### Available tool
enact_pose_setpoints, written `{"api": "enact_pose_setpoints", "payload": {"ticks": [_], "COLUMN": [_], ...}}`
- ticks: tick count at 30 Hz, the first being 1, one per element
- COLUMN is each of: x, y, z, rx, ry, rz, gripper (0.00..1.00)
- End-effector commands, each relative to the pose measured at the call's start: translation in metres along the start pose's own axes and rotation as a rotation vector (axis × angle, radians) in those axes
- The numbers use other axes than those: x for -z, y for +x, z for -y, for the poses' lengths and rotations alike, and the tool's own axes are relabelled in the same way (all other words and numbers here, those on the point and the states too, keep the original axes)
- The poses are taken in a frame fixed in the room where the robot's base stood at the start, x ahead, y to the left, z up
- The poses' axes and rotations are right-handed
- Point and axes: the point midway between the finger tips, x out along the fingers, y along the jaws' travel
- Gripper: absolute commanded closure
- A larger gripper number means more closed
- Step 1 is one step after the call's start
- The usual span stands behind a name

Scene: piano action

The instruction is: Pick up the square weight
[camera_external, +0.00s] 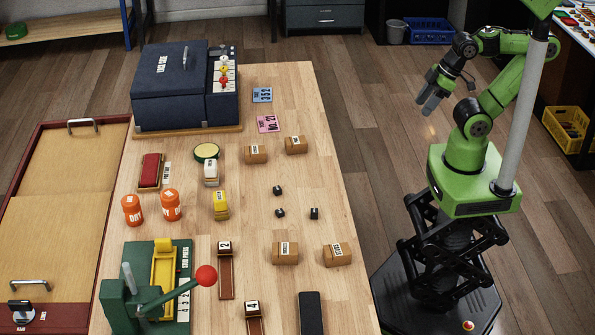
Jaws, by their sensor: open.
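Three small black pieces lie on the wooden table, right of its middle: a rear piece (277,190), a front left piece (279,213) and a front right piece (314,213). They look like small weights, but they are too small to tell which one is square. My gripper (430,108) is open and empty. It hangs in the air to the right of the table, well apart from the black pieces, with its fingers pointing down.
Brown labelled blocks stand behind (256,154) and in front (285,253) of the black pieces. A green press with a red knob (206,275) stands at the front left, a dark blue box (180,95) at the back. Bare tabletop surrounds the pieces.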

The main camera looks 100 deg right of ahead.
Motion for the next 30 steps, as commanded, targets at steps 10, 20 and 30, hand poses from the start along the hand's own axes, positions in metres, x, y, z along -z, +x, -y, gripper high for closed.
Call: {"api": "enact_pose_setpoints", "payload": {"ticks": [10,20,30], "x": [0.038,0.111,0.157], "y": [0.03,0.166,0.303], "z": [0.011,0.035,0.006], "rx": [-0.04,0.039,0.368], "ry": [0.146,0.614,1.298], "rz": [0.145,0.545,0.98], "gripper": [0.47,0.47,0.47]}}
